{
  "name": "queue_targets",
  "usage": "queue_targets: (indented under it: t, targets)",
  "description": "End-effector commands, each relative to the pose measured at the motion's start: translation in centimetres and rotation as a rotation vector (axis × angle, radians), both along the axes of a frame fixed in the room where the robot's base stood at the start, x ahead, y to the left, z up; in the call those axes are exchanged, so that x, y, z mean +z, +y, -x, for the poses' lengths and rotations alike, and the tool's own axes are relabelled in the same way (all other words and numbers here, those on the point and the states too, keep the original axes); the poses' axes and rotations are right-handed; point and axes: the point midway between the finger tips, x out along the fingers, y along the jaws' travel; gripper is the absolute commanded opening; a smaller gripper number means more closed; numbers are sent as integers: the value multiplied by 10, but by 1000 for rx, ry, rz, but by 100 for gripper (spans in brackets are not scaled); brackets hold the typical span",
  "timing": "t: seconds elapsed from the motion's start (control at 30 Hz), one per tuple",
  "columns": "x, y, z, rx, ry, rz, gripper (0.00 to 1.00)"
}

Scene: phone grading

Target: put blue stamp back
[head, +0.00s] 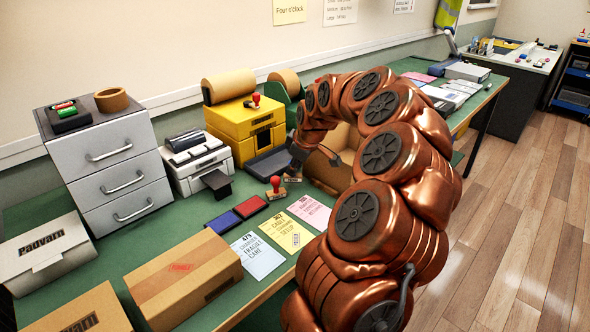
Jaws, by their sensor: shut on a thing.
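My gripper (295,163) is low over the green table, just left of my copper arm, and is shut on a stamp. The stamp's small block (293,179) shows below the fingers; its handle is hidden, so I cannot see its colour. A red-handled stamp (276,186) stands upright just left of it. A blue ink pad (222,222) and a red ink pad (251,206) lie nearer the front. No blue handle shows elsewhere.
Coloured label sheets (300,231) lie at the table's front edge. A printer (195,162), a yellow box (246,130) and a grey drawer unit (112,168) stand behind. A cardboard box (180,284) is front left. My arm hides part of an open carton (332,172).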

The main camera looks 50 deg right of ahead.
Motion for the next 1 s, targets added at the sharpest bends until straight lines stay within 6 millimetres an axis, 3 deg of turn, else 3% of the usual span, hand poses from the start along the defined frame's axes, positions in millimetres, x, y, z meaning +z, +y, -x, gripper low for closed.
queue_targets:
  t: [0.13,0.53,0.57,0.7,0.8,1.0]
  targets:
    - [-16,0,0,-1,0,-1,5]
    - [-21,0,0,0,-1,1,5]
    - [-20,0,0,0,-1,1,29]
    - [-20,0,0,0,-1,0,44]
    - [-20,0,0,0,0,0,53]
    - [-20,0,0,0,0,0,53]
